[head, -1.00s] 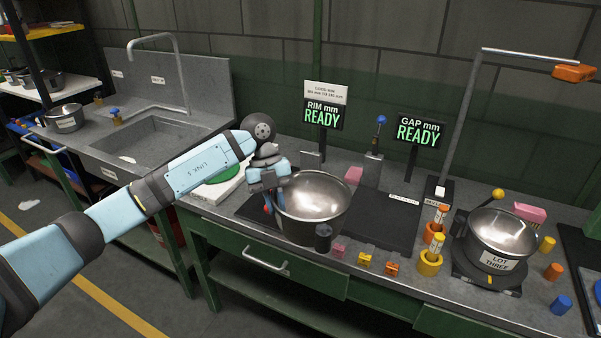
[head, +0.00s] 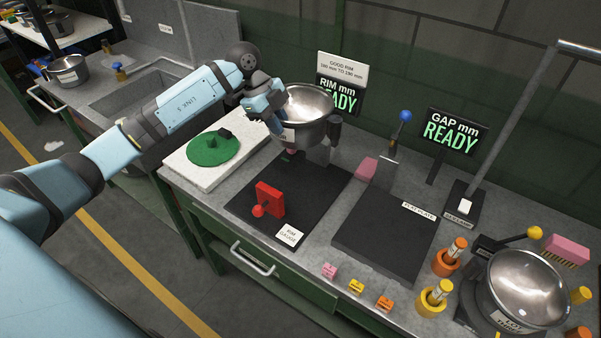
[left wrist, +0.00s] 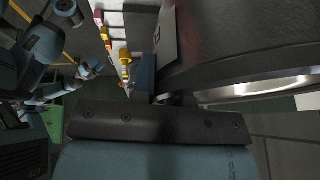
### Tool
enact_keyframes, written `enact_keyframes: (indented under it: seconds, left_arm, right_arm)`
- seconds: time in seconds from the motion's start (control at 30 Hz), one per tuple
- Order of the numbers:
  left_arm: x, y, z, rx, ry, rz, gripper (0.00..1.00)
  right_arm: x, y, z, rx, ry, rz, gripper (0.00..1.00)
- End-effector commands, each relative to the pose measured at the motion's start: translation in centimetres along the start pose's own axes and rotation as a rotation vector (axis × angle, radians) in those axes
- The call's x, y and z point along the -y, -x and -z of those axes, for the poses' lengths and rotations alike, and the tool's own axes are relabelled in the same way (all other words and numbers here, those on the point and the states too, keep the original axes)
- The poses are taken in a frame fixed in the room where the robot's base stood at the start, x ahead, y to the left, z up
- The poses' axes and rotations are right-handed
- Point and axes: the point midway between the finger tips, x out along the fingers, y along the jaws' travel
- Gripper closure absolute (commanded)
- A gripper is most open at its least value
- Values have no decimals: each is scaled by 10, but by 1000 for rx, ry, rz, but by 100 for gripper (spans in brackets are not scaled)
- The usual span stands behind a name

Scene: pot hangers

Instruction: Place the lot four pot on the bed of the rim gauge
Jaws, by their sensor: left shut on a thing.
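My left gripper (head: 268,112) is shut on a steel pot (head: 308,122) at the near left of its rim. The pot is upright, with a dark handle on its right and a partly covered label whose words I cannot read. It appears held above the back end of the rim gauge's black bed (head: 305,192). In the left wrist view the pot's curved dark side (left wrist: 240,50) and bright rim fill the right. My right gripper is not made out.
A white board with a green disc (head: 213,149) lies left of the bed. The dark flat plate (head: 388,240) lies right of it, empty. The RIM display (head: 338,95) stands behind the held pot. Small coloured blocks line the front edge; another pot (head: 526,290) sits at right.

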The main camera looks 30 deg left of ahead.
Motion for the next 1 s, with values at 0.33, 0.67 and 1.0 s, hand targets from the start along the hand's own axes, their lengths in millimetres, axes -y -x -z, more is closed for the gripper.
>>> enact_keyframes:
  seconds: [0.33, 0.67, 1.0]
  left_arm:
    - [-11, -69, -29, -2, 4, -2, 100]
    - [-20, -130, -56, -1, 1, 1, 100]
    - [-25, -156, -66, -1, 2, -1, 100]
  right_arm:
    - [0, 5, 8, 0, 0, 0, 57]
    - [0, 8, 12, 0, 0, 0, 57]
    - [1, 9, 14, 0, -2, 0, 57]
